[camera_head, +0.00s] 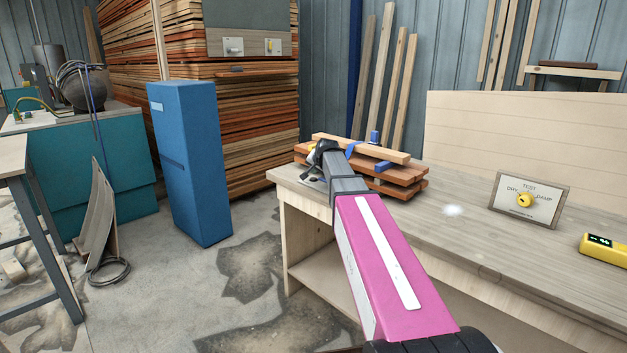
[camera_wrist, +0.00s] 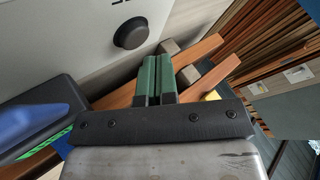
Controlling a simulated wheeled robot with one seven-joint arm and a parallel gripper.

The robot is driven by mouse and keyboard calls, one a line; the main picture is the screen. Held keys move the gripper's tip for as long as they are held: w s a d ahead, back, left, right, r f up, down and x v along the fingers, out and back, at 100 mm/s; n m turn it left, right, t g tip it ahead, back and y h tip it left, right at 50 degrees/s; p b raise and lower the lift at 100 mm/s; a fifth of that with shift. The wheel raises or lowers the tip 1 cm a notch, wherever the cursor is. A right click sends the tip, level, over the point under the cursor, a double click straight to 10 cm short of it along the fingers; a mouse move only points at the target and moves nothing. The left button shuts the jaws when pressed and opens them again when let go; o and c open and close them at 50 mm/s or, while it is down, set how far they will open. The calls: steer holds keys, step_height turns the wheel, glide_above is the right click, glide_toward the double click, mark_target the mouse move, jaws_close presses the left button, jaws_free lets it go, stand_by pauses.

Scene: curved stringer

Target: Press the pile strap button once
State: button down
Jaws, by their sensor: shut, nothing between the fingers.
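In the wrist view, a round black button (camera_wrist: 131,32) stands out from a white plate (camera_wrist: 60,45) with a bit of dark lettering cut off at the top edge. My gripper (camera_wrist: 156,60) has green fingers closed together with nothing between them. Their tips appear just below and right of the button; I cannot tell whether they touch the plate. In the head view, my arm reaches to the left end of the plank pile (camera_head: 395,175) on the bench. A blue strap (camera_head: 351,150) crosses the pile. The button is hidden there, and the fingers cannot be made out.
The wooden bench (camera_head: 470,235) carries a test panel (camera_head: 528,201) with a yellow knob and a yellow meter (camera_head: 604,247) at right. A blue cabinet (camera_head: 190,165) stands left of the bench. In the wrist view, a blue and black object (camera_wrist: 35,120) is close at left.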

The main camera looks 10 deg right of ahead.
mark_target(315, 178)
steer(key=shift+f, duration=0.15)
steer(key=shift+f, duration=0.3)
steer(key=shift+s+f, duration=0.25)
steer(key=shift+f, duration=0.55)
stand_by(1.2)
steer(key=shift+d+r, duration=0.1)
steer(key=shift+r, duration=0.05)
steer(key=shift+d+r, duration=0.1)
steer(key=shift+r, duration=1)
steer(key=shift+w+r, duration=0.15)
steer(key=shift+r, duration=1.9)
